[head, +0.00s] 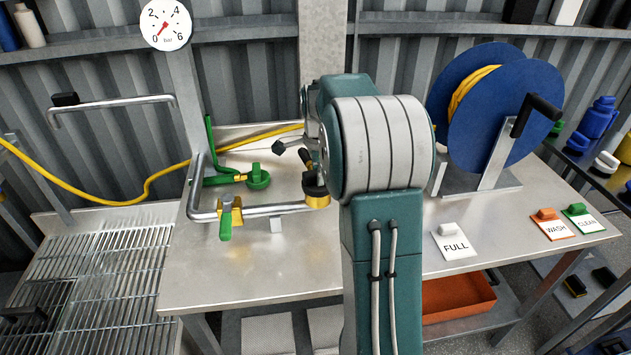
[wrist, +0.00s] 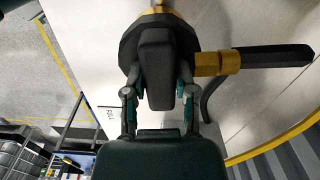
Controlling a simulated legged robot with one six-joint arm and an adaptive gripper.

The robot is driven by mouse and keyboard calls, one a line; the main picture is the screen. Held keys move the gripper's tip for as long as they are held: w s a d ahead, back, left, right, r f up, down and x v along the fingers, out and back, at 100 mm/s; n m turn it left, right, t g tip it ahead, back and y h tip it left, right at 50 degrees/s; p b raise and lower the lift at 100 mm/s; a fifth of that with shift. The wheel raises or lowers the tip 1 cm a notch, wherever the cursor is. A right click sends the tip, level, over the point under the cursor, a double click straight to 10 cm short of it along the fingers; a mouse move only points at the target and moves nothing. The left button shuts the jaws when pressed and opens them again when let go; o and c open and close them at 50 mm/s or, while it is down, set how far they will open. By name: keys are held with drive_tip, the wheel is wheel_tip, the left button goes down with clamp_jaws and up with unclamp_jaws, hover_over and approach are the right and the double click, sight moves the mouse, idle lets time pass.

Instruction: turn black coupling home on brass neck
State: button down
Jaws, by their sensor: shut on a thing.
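The black coupling (wrist: 128,48) fills the upper middle of the wrist view, with a thick black lug facing me. My gripper (wrist: 158,78) is shut on this lug, one finger on each side. A brass fitting with a black grip (wrist: 280,56) sticks out to the right of the coupling. A bit of the brass neck (wrist: 158,9) shows past the coupling's far side. In the head view the dark coupling (head: 314,182) sits at the brass neck (head: 318,202) on the pipe's end, partly behind my arm. The gripper's fingers cannot be made out there. How far the coupling is turned cannot be told.
A steel pipe with a green-handled brass valve (head: 230,214) runs along the bench (head: 260,270). A green fitting (head: 258,178) lies behind it. A blue hose reel (head: 500,110) stands right. The FULL tag (head: 455,242) stands on bare bench. A gauge (head: 165,24) is upper left.

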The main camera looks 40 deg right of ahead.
drive_tip(key=shift+s+f+m, duration=0.1)
drive_tip(key=shift+f+m, duration=0.25)
drive_tip(key=shift+m, duration=0.25)
drive_tip(key=c, duration=0.8)
unclamp_jaws()
drive_tip(key=shift+m, duration=0.4)
drive_tip(key=shift+c, duration=0.2)
drive_tip(key=o, duration=0.5)
drive_tip(key=shift+r, duration=0.1)
drive_tip(key=o, duration=0.3)
drive_tip(key=shift+o, duration=0.2)
drive_tip(key=shift+r, duration=0.2)
